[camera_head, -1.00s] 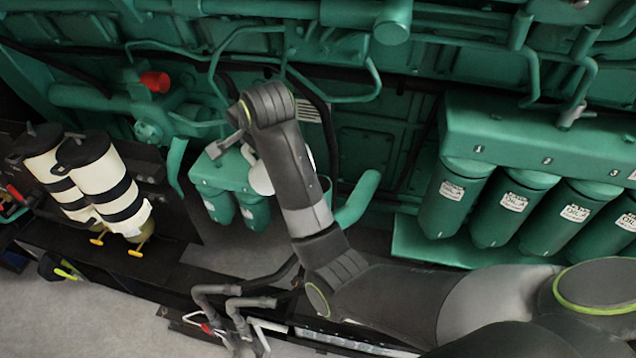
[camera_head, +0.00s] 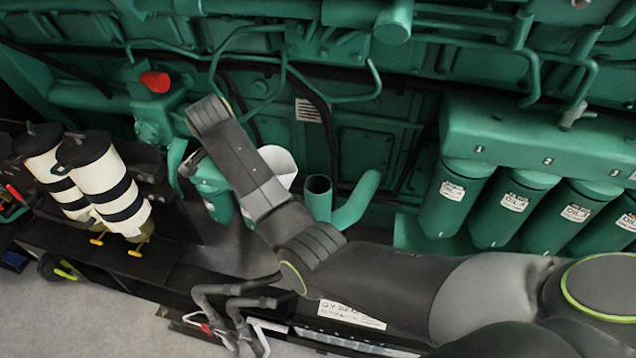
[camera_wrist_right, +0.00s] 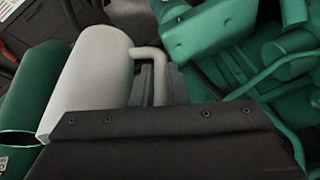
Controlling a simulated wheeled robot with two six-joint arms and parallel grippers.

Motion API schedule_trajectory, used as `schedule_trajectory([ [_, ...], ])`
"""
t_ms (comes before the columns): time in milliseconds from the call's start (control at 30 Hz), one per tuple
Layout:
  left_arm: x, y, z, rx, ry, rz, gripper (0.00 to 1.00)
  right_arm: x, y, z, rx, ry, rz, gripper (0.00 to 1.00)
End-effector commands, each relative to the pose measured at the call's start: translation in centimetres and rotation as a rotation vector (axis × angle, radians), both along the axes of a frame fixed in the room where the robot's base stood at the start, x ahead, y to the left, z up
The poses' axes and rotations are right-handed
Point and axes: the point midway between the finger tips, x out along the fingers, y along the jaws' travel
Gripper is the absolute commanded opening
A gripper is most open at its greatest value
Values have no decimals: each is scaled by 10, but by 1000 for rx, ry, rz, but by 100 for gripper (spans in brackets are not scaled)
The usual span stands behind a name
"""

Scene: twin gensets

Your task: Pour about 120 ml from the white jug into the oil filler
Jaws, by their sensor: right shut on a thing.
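The white jug (camera_head: 279,165) is partly hidden behind my right arm in the head view. In the right wrist view the jug (camera_wrist_right: 88,75) shows its side and handle (camera_wrist_right: 158,68). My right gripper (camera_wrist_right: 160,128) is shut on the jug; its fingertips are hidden. The oil filler, an upright green pipe with a dark open top (camera_head: 318,187), stands just right of the jug. No stream of liquid shows. My left gripper is not in view.
A bent green pipe (camera_head: 355,200) rises right of the filler. Several green oil filters (camera_head: 460,195) hang at the right. Two white-and-black cylinders (camera_head: 105,180) stand at the left. A red cap (camera_head: 155,82) sits on the engine behind. Grey pipes (camera_head: 235,300) are below.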

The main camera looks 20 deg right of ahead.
Motion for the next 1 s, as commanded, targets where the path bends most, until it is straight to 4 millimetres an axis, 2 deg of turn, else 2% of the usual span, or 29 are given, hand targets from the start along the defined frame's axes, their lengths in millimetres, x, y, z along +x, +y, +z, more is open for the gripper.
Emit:
schedule_trajectory([
  [233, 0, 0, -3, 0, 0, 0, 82, 5, 5, -12, -63, 55, 1, 0],
  [600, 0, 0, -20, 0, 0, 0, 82, 11, 11, -30, -147, 129, 1, 0],
  [1000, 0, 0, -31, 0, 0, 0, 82, 12, 12, -38, -189, 168, -1, 0],
])
